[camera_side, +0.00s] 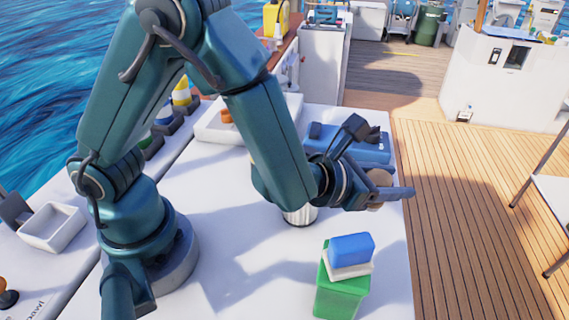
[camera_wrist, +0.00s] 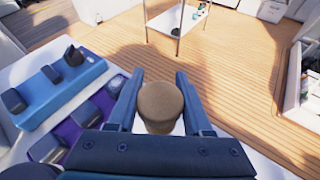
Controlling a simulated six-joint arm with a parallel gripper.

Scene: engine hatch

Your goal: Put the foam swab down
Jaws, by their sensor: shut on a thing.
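The foam swab (camera_wrist: 161,104) shows in the wrist view as a tan, rounded piece between the two blue fingers. My gripper (camera_wrist: 157,95) is shut on it. In the side view my gripper (camera_side: 388,193) is held out to the right, above the right edge of the white table. What lies directly under the swab is hard to see.
A blue tray (camera_side: 371,152) with dark fittings lies behind my gripper. A metal can (camera_side: 299,216) stands under my arm. A green box (camera_side: 341,297) with a white layer and blue block (camera_side: 351,250) on top stands in front. The white table (camera_side: 238,292) has clear room left of it.

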